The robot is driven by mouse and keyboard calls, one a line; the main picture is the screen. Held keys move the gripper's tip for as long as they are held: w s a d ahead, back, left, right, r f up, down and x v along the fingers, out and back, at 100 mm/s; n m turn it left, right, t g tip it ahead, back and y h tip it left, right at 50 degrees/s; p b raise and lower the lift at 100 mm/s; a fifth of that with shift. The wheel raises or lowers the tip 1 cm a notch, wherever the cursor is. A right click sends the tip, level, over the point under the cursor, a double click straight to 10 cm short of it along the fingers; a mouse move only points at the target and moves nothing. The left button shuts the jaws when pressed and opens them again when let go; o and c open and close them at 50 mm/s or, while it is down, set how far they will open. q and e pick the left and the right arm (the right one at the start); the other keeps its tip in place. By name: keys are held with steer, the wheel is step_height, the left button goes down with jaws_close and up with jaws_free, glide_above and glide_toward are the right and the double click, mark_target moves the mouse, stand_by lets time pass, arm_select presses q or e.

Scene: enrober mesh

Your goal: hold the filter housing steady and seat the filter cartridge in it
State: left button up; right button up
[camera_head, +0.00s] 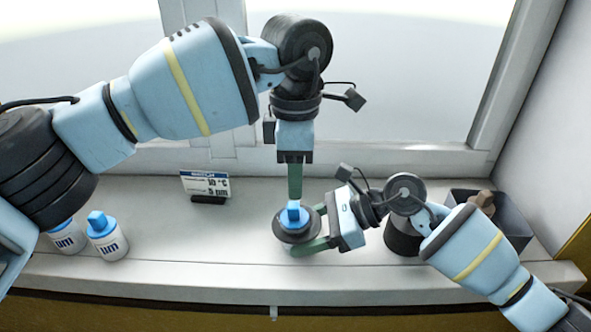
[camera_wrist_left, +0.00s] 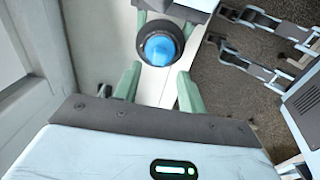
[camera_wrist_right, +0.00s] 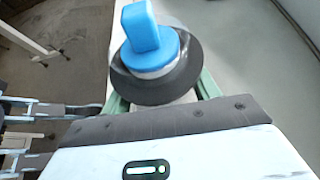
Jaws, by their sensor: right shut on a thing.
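The filter housing (camera_head: 284,228) is a dark round cup on the pale sill, and it also shows in the right wrist view (camera_wrist_right: 185,88). My right gripper (camera_head: 318,228) is shut on it, one green finger on each side. The filter cartridge (camera_head: 293,213), with a blue grip-topped cap, stands upright in the housing's mouth. A white band shows under the cap in the right wrist view (camera_wrist_right: 152,58); how deep it sits is hidden. My left gripper (camera_head: 295,190) is above the cartridge, pointing down. Its fingers are apart and empty in the left wrist view, with the blue cap (camera_wrist_left: 159,49) beyond the tips.
Two white bottles with blue caps, one (camera_head: 108,238) in full view and one (camera_head: 66,236) partly behind my left arm, stand at left. A small sign (camera_head: 206,184) stands behind. A dark bin (camera_head: 512,222) holding brown things is at right. The sill between bottles and housing is clear.

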stand_by(0.6)
arm_select(q)
step_height(320, 180, up, 7)
stand_by(0.5)
stand_by(0.3)
arm_select(e)
steer(key=o, duration=0.8)
steer(key=shift+o, duration=0.2)
steer(key=v, duration=1.2)
arm_select(q)
steer(key=shift+s, duration=0.1)
arm_select(e)
steer(key=shift+s, duration=0.1)
